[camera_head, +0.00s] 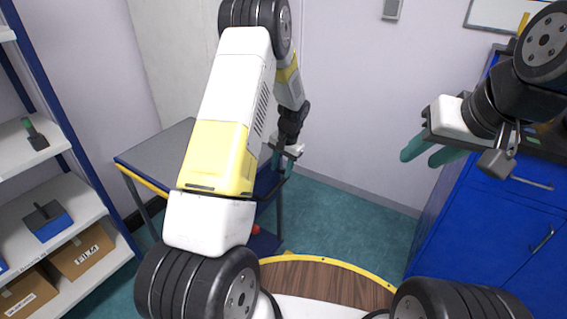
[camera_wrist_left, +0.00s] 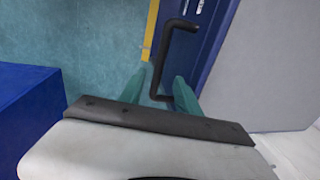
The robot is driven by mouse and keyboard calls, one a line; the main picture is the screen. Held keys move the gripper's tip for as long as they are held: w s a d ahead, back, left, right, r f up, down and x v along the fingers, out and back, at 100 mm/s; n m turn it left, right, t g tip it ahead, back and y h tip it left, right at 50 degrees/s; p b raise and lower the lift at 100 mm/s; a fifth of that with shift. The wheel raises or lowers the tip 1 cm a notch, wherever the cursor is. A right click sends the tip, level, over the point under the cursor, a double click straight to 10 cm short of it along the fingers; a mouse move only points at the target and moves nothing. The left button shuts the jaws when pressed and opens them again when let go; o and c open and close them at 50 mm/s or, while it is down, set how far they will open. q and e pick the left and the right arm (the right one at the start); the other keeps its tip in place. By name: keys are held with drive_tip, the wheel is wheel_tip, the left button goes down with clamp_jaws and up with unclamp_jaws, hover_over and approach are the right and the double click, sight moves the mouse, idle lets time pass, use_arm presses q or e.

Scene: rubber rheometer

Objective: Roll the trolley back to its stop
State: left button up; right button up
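The trolley (camera_head: 155,150) has a grey top, a yellow front edge and blue legs; it stands left of centre in the head view, partly hidden behind my left arm. My left gripper (camera_head: 285,165) is at the trolley's right end. In the left wrist view a black bar handle (camera_wrist_left: 167,55) stands out from the trolley's blue frame. The teal fingers of my left gripper (camera_wrist_left: 160,92) are spread apart, with the handle's lower end between them; contact cannot be told. My right gripper (camera_head: 428,152) hangs empty and open at the right, in front of the wall.
A blue cabinet (camera_head: 490,225) stands at the right. White shelves (camera_head: 85,205) with boxes and small tools stand at the left. A round wooden surface with a yellow rim (camera_head: 330,278) is in front. Teal floor (camera_head: 345,215) is clear between trolley and cabinet.

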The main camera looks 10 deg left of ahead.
sight(278, 185)
use_arm(q)
drive_tip(key=f, duration=0.2)
drive_tip(key=a+f, duration=0.1)
drive_tip(key=f, duration=0.5)
drive_tip(key=shift+w+a, duration=0.2)
drive_tip(key=shift+w, duration=0.15)
clamp_jaws()
idle(1.0)
